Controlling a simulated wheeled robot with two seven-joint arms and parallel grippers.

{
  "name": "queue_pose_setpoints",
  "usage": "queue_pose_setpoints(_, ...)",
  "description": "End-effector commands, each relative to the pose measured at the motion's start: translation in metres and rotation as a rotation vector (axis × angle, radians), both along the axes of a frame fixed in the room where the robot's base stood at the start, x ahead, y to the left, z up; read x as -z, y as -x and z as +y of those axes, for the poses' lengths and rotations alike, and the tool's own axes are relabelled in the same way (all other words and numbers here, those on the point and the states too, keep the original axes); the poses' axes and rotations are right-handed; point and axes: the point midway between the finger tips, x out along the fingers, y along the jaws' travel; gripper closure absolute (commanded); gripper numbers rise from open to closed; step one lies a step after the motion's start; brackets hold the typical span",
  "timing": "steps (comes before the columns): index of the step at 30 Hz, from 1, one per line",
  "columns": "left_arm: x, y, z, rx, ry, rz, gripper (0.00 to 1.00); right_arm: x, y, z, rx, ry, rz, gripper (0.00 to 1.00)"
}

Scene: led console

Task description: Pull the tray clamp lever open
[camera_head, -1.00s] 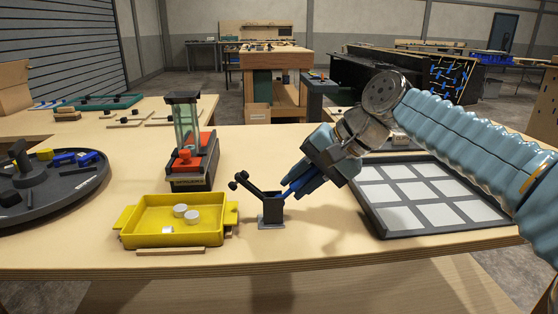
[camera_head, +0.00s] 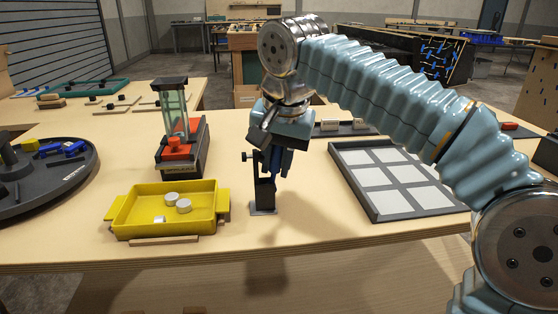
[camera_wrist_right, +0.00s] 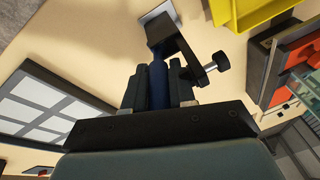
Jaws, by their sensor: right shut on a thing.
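The tray clamp (camera_head: 264,193) is a small dark post on a grey base plate, right of the yellow tray. A short black arm with a knob (camera_head: 247,157) sticks out to its left, high up. My right gripper (camera_head: 274,168) is above the clamp, pointing down, shut on the blue clamp lever, which stands about upright. In the right wrist view the blue lever (camera_wrist_right: 158,84) lies between the dark fingers, and the black arm and knob (camera_wrist_right: 222,61) are beside it. The fingertips are partly hidden in the head view. My left gripper is not in view.
A dark round turntable (camera_head: 75,178) is at left. A panelled dark tray (camera_head: 376,205) lies to the right. Bare table separates it from the clamp.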

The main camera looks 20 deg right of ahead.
Motion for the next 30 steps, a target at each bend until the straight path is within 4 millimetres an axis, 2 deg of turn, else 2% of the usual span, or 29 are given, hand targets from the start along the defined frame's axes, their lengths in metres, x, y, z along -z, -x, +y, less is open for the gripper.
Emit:
queue_pose_setpoints(12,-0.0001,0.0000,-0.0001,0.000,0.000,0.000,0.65,0.0005,0.0002,0.0005,-0.004,0.012,0.005,1.00)
queue_pose_setpoints(13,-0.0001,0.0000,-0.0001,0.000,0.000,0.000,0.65,0.0005,0.0002,0.0005,-0.004,0.012,0.005,0.73)
queue_pose_setpoints(17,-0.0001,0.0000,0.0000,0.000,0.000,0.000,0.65,0.0004,0.0001,0.0005,-0.003,0.011,0.004,0.53)
queue_pose_setpoints(30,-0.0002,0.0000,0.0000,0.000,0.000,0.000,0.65,-0.0001,0.0000,0.0012,-0.004,0.007,0.002,0.53)
